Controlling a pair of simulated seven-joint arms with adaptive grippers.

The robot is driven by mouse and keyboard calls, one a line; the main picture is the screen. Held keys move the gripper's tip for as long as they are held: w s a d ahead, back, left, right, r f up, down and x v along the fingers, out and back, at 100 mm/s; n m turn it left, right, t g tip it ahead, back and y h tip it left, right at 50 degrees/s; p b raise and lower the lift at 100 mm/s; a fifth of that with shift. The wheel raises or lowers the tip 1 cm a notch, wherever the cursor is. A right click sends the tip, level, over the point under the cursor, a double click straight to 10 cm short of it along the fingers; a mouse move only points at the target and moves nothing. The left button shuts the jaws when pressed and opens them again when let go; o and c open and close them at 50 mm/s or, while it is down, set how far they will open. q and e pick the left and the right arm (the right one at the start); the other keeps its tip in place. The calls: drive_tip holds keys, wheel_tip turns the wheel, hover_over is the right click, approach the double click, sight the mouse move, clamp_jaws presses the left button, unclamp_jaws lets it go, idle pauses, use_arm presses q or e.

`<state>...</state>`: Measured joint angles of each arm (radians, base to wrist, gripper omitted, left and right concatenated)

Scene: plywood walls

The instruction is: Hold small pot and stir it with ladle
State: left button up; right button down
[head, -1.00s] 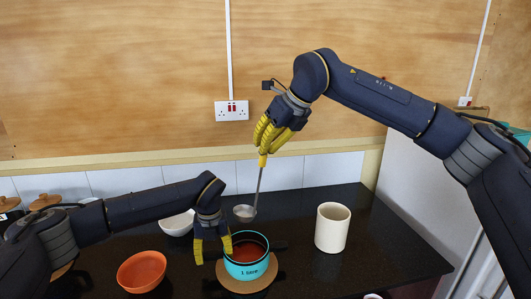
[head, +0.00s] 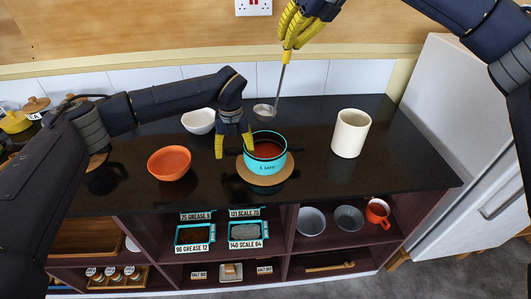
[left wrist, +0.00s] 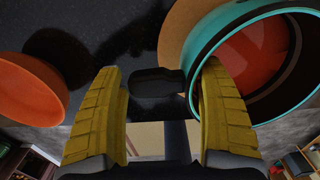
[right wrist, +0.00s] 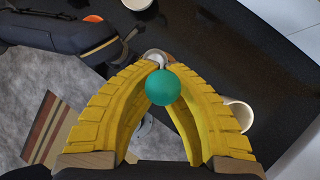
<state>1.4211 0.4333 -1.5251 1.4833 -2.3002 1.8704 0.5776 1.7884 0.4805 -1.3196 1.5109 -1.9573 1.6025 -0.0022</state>
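The small turquoise pot (head: 267,163) with reddish-brown contents stands upright on a round wooden board (head: 250,178) on the black counter. My left gripper (head: 234,147) is open at the pot's left side. In the left wrist view, the pot's dark handle (left wrist: 158,82) lies between the spread fingers, and the right finger overlaps the rim (left wrist: 200,65); I cannot tell if they touch. My right gripper (head: 288,46) is shut on the upper shaft of the metal ladle (head: 279,82). The ladle's bowl hangs just behind and above the pot. Its green end knob (right wrist: 163,87) shows between the right fingers.
An orange bowl (head: 169,165) is left of the pot, a white bowl (head: 199,121) is behind left, and a cream canister (head: 350,134) stands to the right. Shelves below hold turquoise bins (head: 195,236), grey bowls and a red mug (head: 377,212).

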use_arm(q)
drive_tip(key=shift+o, duration=1.3)
drive_tip(key=shift+r, duration=0.15)
wheel_tip(320, 180, up, 12)
